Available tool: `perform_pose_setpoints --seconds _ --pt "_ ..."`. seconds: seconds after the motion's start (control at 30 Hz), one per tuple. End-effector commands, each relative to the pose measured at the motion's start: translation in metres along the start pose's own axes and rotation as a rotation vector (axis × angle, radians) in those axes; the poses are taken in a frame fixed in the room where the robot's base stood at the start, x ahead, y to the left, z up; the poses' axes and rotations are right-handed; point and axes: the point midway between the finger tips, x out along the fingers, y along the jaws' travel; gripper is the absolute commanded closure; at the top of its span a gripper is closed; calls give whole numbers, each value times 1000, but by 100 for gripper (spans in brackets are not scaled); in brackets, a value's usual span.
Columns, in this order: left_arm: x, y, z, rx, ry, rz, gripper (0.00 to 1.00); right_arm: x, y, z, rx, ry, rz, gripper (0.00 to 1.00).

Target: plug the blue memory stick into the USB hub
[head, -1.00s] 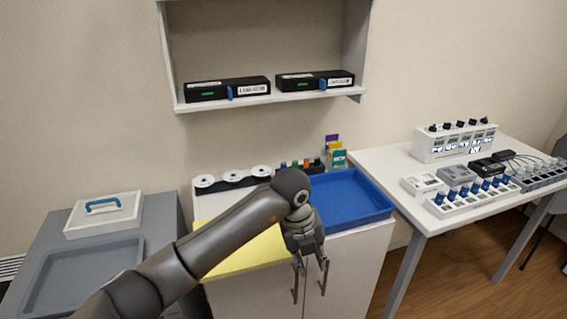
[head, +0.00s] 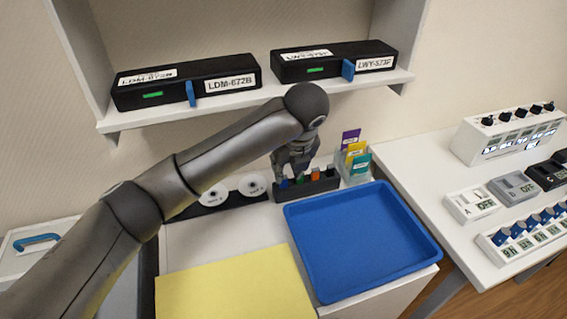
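A small black rack (head: 322,188) stands on the cabinet top behind the blue tray. It holds a blue stick (head: 284,183), a green stick (head: 299,180), an orange one (head: 315,173) and a dark one. My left gripper (head: 291,172) points down over the left end of the rack, close to the blue and green sticks. Its fingers look apart, and I see nothing held between them. Whether they touch the blue stick cannot be told. My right gripper is not in view. I cannot tell for sure which device is the USB hub.
Two labelled black boxes (head: 187,82) (head: 333,61) with blue tabs sit on the shelf (head: 200,112) above. The blue tray (head: 362,240) is empty. A yellow mat (head: 235,288) lies in front. Spools (head: 252,185) stand left of the rack, coloured cards (head: 355,160) right. Devices fill the right table (head: 415,160).

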Motion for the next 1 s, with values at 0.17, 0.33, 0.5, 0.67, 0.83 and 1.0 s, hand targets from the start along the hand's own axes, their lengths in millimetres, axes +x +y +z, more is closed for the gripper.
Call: perform_pose_setpoints --seconds 0.17,0.33,0.5,0.67,0.83,1.0 --pt "0 0 0 1 0 -1 71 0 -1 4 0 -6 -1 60" --pt "0 0 0 1 0 -1 71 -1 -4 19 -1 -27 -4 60" --pt "2 0 0 1 2 0 71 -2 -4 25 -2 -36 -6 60" --pt "18 0 0 0 4 1 71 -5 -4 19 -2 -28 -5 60" --pt "23 -1 0 0 0 -1 71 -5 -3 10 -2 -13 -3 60" --pt "24 0 0 0 1 -1 71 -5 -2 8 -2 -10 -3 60"
